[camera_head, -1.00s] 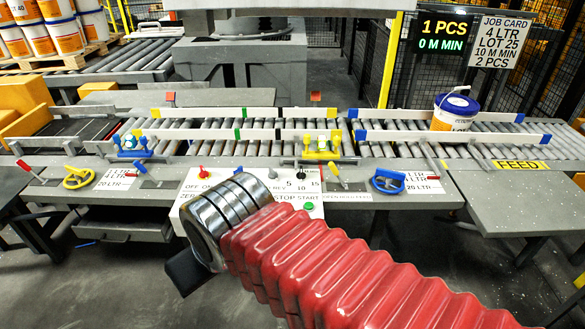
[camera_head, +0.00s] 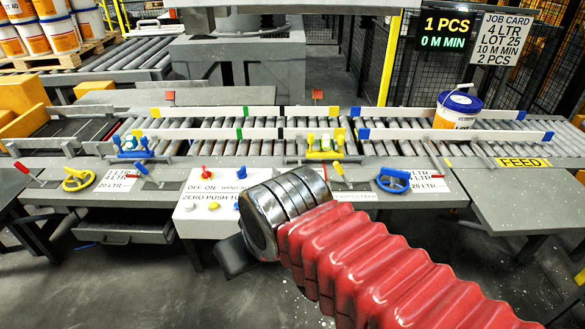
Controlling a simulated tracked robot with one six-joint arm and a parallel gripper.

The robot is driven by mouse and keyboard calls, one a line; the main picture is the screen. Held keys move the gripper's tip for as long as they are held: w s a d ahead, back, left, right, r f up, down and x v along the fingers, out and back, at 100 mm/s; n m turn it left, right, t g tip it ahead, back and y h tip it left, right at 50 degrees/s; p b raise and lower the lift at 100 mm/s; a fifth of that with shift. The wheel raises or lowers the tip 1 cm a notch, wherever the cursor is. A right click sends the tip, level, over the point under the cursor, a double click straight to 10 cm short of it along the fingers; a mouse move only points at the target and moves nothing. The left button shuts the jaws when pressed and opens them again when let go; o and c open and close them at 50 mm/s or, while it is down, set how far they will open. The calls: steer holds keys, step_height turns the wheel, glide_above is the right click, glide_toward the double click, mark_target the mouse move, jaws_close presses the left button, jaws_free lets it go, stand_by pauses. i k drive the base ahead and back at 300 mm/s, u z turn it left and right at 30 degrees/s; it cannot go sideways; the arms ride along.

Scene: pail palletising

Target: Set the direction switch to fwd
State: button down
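The control panel (camera_head: 205,190) is a white sloped board on the front of the conveyor bench. A red knob (camera_head: 206,173) marked OFF ON and a blue knob (camera_head: 242,173) marked HAND and a partly covered word show on its left half. My arm covers the panel's right half, and no switch marked FWD can be read now. My gripper (camera_head: 236,257) shows only as a dark block below the steel wrist, in front of the panel's lower edge. Its fingertips are not clear, so I cannot tell whether it is open or shut, or whether it touches anything.
A yellow handwheel (camera_head: 78,179) and a blue handwheel (camera_head: 393,180) flank the panel, with small levers beside them. A pail (camera_head: 457,110) stands on the right of the roller conveyor (camera_head: 400,150). A drawer (camera_head: 125,232) is under the bench at left.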

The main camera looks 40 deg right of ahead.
mark_target(276, 172)
steer(key=u, duration=0.05)
steer(key=i, duration=1)
steer(key=z, duration=0.05)
